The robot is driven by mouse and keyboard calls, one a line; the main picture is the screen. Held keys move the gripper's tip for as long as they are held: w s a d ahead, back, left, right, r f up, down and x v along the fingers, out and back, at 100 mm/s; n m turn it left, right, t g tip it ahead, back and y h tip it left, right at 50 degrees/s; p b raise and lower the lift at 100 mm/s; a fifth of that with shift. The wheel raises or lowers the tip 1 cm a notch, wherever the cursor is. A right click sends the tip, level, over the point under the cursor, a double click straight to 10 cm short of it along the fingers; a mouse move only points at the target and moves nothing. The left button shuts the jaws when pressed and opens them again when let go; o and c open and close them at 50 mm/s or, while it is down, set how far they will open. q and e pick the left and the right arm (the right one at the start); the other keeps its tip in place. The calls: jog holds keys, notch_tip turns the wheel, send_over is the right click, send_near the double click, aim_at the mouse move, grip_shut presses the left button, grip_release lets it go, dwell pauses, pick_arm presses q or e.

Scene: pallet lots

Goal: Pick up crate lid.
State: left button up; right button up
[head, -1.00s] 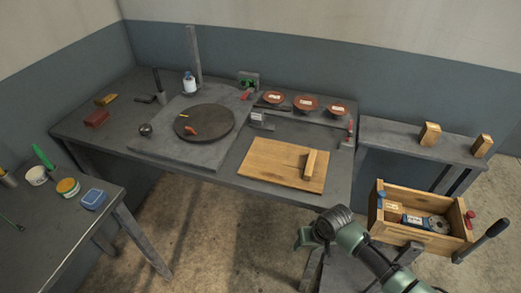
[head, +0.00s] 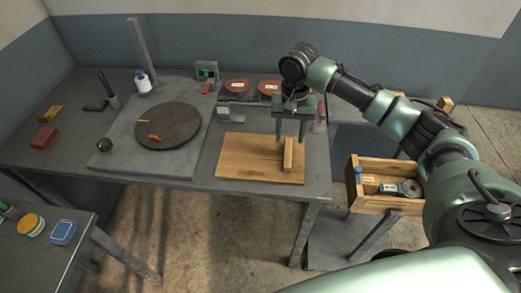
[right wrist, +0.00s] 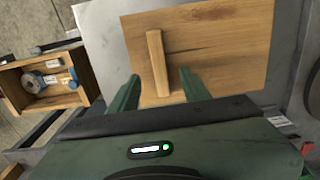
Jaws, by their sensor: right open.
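The crate lid (head: 245,160) is a flat wooden board with a raised wooden bar as its handle (head: 288,155). It lies on the grey workbench near the front edge. My right gripper (head: 291,138) is open and empty above the handle, pointing down. In the right wrist view the lid (right wrist: 215,50) and its handle (right wrist: 158,63) lie beyond the two green fingers (right wrist: 157,92), with the handle roughly in line with the gap between them. The open wooden crate (head: 385,205) stands to the right of the bench with items inside. My left gripper is out of view.
A round dark plate (head: 168,125) on a grey slab is left of the lid. Reddish discs (head: 236,86) sit on a rack behind it. A side table (head: 30,260) with small containers is at the lower left.

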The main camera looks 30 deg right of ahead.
aim_at(288, 152)
jog(key=shift+d+f, duration=0.1)
jog(key=shift+f, duration=0.2)
jog(key=shift+s+f+p, duration=0.2)
jog(key=shift+f+p, duration=0.1)
jog(key=shift+f, duration=0.9)
jog(key=f, duration=0.1)
jog(key=f+p, duration=0.1)
jog(key=f, duration=0.1)
jog(key=shift+w+d+f, duration=0.1)
jog(key=shift+w+f, duration=0.2)
jog(key=shift+f, duration=0.45)
grip_shut()
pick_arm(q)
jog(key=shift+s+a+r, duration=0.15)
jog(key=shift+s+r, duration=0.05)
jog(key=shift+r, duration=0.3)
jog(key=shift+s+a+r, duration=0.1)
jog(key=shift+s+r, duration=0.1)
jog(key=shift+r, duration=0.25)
pick_arm(e)
jog(key=shift+r, duration=0.15)
